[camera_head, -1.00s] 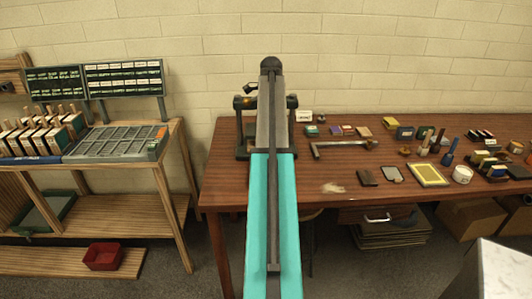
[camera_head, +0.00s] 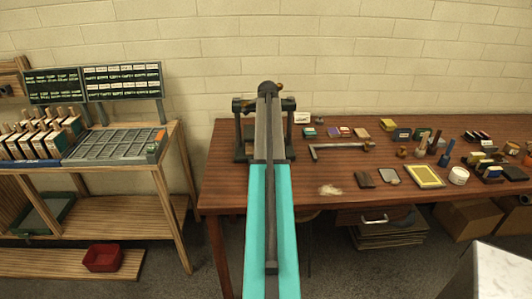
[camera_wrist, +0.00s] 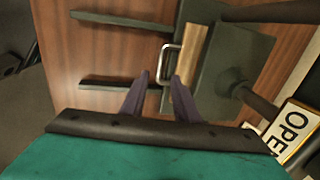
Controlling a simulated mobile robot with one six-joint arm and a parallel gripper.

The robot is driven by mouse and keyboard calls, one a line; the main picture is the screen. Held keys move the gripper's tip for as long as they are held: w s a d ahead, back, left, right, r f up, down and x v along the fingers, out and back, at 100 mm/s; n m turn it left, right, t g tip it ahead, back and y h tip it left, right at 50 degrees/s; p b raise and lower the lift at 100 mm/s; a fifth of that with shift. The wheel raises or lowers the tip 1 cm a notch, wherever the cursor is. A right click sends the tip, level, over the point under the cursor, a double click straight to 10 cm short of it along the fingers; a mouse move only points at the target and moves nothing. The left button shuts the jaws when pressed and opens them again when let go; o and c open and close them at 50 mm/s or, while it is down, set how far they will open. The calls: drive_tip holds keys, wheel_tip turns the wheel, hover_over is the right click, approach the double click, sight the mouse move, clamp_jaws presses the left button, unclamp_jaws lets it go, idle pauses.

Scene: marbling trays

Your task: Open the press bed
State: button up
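The dark press (camera_head: 241,148) stands on the wooden table, largely hidden behind my raised arm in the head view. In the wrist view its dark green plate (camera_wrist: 235,55) carries a wooden strip (camera_wrist: 187,75) and a bent metal handle (camera_wrist: 168,48). Two dark rails (camera_wrist: 125,22) run to the left from it. My gripper (camera_wrist: 161,77) shows in the wrist view with its two purple fingers apart.
A white sign reading "OPEN" (camera_wrist: 292,131) is near the press. On the table (camera_head: 225,195), a metal bar tool (camera_head: 335,147), a yellow-framed piece (camera_head: 425,176) and several small blocks lie to the right. A type rack (camera_head: 110,145) stands left.

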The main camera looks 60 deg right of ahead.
drive_tip(key=shift+w+d+f+p, duration=0.15)
drive_tip(key=shift+f+p, duration=0.1)
drive_tip(key=shift+f, duration=0.75)
drive_tip(key=shift+w+d+f+p, duration=0.1)
drive_tip(key=shift+d+f+p, duration=0.1)
drive_tip(key=shift+f, duration=0.85)
drive_tip(key=shift+w+d+f+p, duration=0.1)
drive_tip(key=shift+f+p, duration=0.15)
drive_tip(key=shift+f, duration=0.75)
drive_tip(key=shift+c, duration=0.3)
clamp_jaws()
